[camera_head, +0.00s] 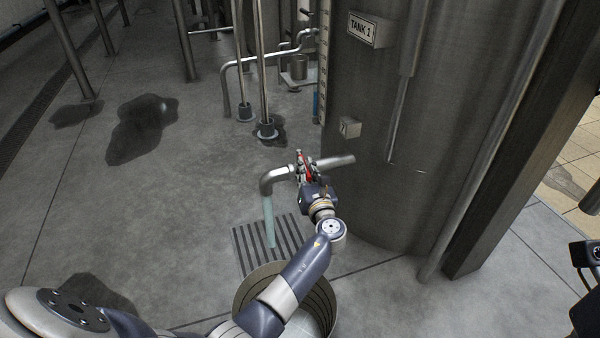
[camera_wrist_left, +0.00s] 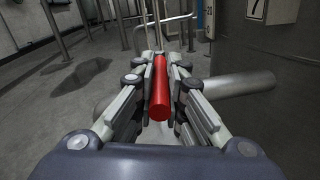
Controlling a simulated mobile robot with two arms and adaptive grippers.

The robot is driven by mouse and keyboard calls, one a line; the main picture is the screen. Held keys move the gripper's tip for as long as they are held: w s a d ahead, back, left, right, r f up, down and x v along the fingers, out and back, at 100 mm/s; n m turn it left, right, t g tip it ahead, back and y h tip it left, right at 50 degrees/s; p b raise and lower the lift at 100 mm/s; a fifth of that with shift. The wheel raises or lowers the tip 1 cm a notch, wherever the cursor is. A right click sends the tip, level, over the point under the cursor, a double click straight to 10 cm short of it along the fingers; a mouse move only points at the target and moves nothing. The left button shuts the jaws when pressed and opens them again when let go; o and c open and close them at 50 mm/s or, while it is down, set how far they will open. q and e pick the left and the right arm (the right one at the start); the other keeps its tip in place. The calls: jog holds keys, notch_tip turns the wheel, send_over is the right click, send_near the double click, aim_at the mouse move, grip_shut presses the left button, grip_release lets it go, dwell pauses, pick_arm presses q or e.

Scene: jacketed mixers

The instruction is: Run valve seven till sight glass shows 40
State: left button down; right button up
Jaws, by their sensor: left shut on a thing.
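The valve's red handle (camera_head: 301,156) sits on the pipe beside the tank (camera_head: 400,140), below a plate marked 7 (camera_head: 348,127). My left gripper (camera_head: 304,168) is shut on it; in the left wrist view the red handle (camera_wrist_left: 161,90) lies between both fingers. A pale stream of liquid (camera_head: 269,222) runs from the downturned spout (camera_head: 270,182) to the floor drain. The sight glass (camera_head: 316,104) on the tank's left edge shows blue liquid low down, under a scale strip (camera_head: 323,50) too small to read. A dark part of my right arm shows at the right edge; its fingers are hidden.
A slotted drain grate (camera_head: 246,248) lies under the spout. A round open metal vessel (camera_head: 325,305) stands beneath my left arm. A dark post (camera_head: 500,170) stands right of the tank.

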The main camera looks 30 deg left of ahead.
pick_arm(q)
jog(key=shift+w+d+n+g+y+b, duration=0.2)
jog(key=shift+n+g+y, duration=0.15)
jog(key=shift+g+y, duration=0.05)
jog(key=shift+w+d+n+g+y+b, duration=0.15)
jog(key=shift+n+g+y+b, duration=0.05)
jog(key=shift+n+g+y, duration=0.2)
jog(key=c, duration=1.6)
grip_release()
jog(key=v, duration=0.7)
jog(key=shift+s+d, duration=0.15)
jog(key=shift+d, duration=0.1)
